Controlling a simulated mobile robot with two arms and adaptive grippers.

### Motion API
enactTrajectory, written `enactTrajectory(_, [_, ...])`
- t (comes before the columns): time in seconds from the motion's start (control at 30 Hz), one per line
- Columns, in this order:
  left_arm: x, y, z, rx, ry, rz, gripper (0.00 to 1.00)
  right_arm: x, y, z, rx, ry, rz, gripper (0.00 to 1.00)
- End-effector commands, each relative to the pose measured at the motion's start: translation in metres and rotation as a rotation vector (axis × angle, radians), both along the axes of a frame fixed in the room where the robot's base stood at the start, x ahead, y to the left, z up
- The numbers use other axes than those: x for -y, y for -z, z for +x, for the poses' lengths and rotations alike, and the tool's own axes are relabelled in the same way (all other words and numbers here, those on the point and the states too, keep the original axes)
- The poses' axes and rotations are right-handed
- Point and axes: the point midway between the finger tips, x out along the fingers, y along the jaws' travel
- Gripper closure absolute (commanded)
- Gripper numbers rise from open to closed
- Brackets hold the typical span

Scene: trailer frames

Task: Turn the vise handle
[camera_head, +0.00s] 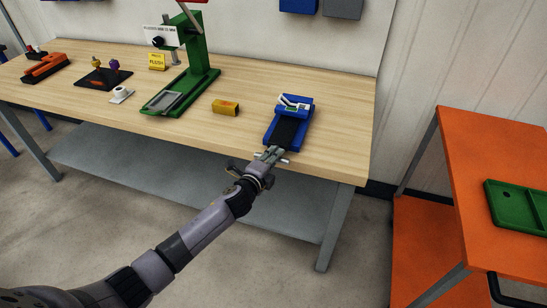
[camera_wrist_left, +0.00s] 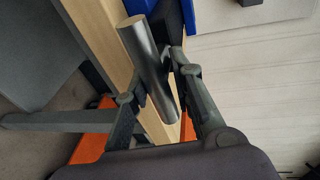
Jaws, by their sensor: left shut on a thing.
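The blue vise (camera_head: 289,118) sits at the right end of the wooden workbench, near its front edge. My left gripper (camera_head: 271,155) is at the front of the vise, at the bench edge. The metal vise handle (camera_head: 284,160) shows beside the gripper tips. In the left wrist view the handle (camera_wrist_left: 144,60) is a grey metal bar lying between the two fingers of my gripper (camera_wrist_left: 158,85), which is shut on it. My right gripper is not in view.
The workbench (camera_head: 330,120) also bears a green press (camera_head: 190,70), a small yellow box (camera_head: 226,107) and an orange tool (camera_head: 45,68). An orange cart (camera_head: 490,150) with a green tray (camera_head: 510,200) stands at the right. Bare floor lies in front.

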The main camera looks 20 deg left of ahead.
Motion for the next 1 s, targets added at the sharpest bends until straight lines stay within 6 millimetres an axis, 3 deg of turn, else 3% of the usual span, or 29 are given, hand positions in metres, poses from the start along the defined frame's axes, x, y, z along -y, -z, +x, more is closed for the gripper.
enactTrajectory(0.03, [0.002, 0.01, -0.004, -0.018, 0.002, 0.002, 1.0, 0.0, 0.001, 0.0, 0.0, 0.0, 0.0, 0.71])
enactTrajectory(0.23, [0.002, 0.011, -0.004, -0.018, 0.002, 0.0, 1.0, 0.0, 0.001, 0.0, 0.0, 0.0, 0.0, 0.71])
enactTrajectory(0.27, [0.002, 0.011, -0.004, -0.018, 0.002, 0.0, 0.76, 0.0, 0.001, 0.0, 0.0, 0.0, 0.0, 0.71])
enactTrajectory(0.5, [0.002, 0.008, -0.003, -0.014, 0.002, -0.001, 0.61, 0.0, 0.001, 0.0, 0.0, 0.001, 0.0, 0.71])
enactTrajectory(0.8, [0.0, 0.004, -0.004, -0.007, 0.0, -0.001, 0.61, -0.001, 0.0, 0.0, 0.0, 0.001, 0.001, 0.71])
enactTrajectory(1.0, [-0.004, 0.0, -0.027, -0.008, 0.002, -0.001, 0.61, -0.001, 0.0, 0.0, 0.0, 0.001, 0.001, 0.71])
